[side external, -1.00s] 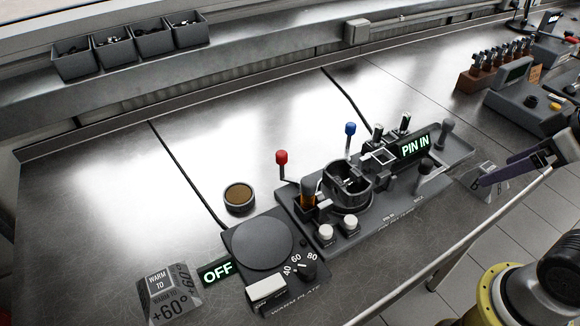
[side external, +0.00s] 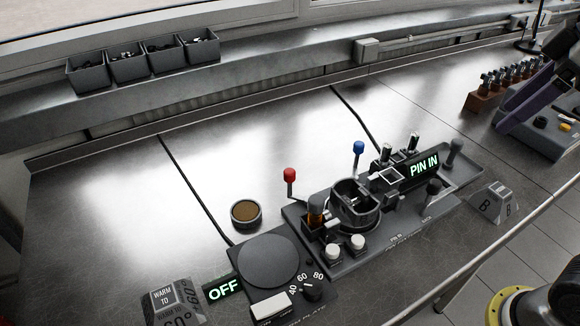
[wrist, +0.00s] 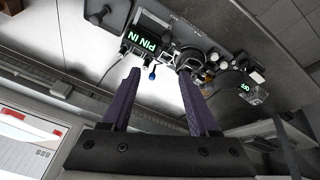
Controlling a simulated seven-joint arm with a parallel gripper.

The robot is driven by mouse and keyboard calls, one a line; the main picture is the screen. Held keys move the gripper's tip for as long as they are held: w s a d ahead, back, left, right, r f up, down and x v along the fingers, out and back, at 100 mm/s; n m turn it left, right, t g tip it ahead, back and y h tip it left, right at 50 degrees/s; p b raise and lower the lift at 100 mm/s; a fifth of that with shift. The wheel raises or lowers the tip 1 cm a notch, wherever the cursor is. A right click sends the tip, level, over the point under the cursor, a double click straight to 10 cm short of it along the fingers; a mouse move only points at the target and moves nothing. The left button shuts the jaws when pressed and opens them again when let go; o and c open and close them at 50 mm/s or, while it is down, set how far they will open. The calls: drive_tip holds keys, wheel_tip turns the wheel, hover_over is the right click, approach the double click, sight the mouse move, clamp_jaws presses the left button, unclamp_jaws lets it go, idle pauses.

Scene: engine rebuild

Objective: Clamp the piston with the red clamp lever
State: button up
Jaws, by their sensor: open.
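The red clamp lever (side external: 289,176) stands upright at the left rear of the dark pin fixture (side external: 378,240). The piston (side external: 354,203) appears as a dark hollow part seated upright in the middle of the fixture, just right of the red lever. A blue-knobbed lever (side external: 358,149) stands behind it and also shows in the wrist view (wrist: 152,74). My gripper (wrist: 160,73) is open and empty, its two purple fingers wide apart. In the side view a purple finger (side external: 524,100) is at the right edge, well away from the red lever. I cannot make out the red lever in the wrist view.
A lit "PIN IN" display (side external: 424,165) and a dark-knobbed lever (side external: 433,188) stand on the fixture's right part. The warm plate (side external: 266,262) reads OFF at front left. A round brown-topped cup (side external: 246,213) sits left of the fixture. The bench behind is clear.

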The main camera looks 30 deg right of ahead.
drive_tip(key=w+a+r+n+g, duration=0.1)
drive_tip(key=w+a+r+n, duration=0.3)
drive_tip(key=w, duration=0.5)
drive_tip(key=n+g, duration=0.4)
drive_tip(key=n, duration=0.1)
hover_over(290, 171)
wheel_tip(290, 171, down, 11)
drive_tip(key=shift+m, duration=0.3)
wheel_tip(290, 171, down, 13)
drive_tip(key=shift+f, duration=0.1)
drive_tip(key=shift+c, duration=0.3)
clamp_jaws()
